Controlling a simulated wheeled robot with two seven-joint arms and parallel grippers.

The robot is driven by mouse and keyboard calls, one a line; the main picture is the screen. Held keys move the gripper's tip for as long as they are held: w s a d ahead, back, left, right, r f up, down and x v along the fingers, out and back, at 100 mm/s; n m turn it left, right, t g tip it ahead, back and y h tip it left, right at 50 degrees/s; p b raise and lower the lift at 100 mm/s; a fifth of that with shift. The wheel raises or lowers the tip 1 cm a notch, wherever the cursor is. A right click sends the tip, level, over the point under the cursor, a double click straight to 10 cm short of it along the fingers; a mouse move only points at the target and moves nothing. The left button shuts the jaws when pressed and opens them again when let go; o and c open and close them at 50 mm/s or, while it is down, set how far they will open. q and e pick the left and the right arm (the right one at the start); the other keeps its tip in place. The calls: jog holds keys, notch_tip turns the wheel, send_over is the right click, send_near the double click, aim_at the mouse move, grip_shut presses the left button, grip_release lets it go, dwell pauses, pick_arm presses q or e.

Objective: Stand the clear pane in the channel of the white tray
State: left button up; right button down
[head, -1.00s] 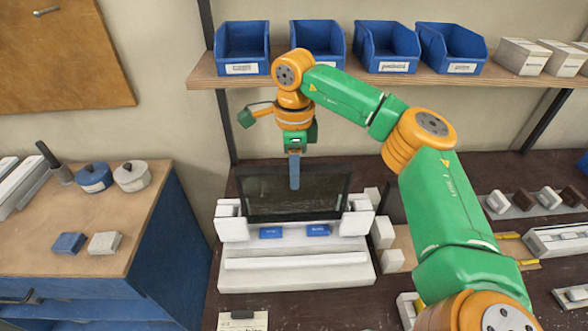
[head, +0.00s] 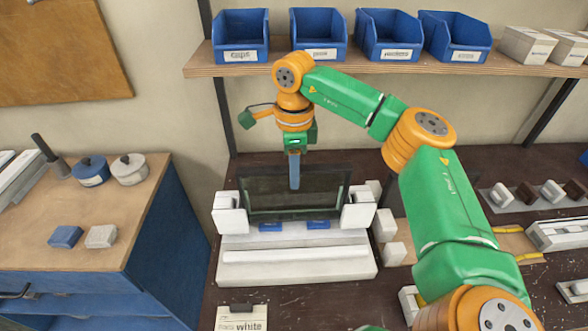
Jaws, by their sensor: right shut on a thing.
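The clear pane (head: 325,189) is a dark-edged, see-through rectangle standing upright at the back of the white tray (head: 296,272). White blocks stand at its left and right ends. My right gripper (head: 294,172) comes down from above and is shut on the pane's upper edge, left of its middle. The pane's lower edge is near the two blue pieces on the tray; I cannot tell whether it sits in the channel. My left gripper is not in view.
A shelf (head: 400,69) with several blue bins runs behind my right arm. A side bench (head: 90,215) with lidded pots stands at the left. White blocks (head: 384,225) lie right of the tray, and a card (head: 242,318) lies in front.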

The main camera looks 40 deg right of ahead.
jog(key=shift+f+b, duration=0.4)
jog(key=shift+f, duration=0.2)
jog(key=shift+f+b, duration=0.4)
jog(key=shift+f, duration=0.2)
jog(key=c, duration=0.6)
grip_release()
jog(key=shift+a, duration=0.1)
jog(key=shift+o, duration=0.2)
jog(key=shift+s, duration=0.1)
notch_tip(320, 180, up, 8)
jog(key=p, duration=0.8)
jog(key=shift+r, duration=0.2)
jog(key=shift+f, duration=0.15)
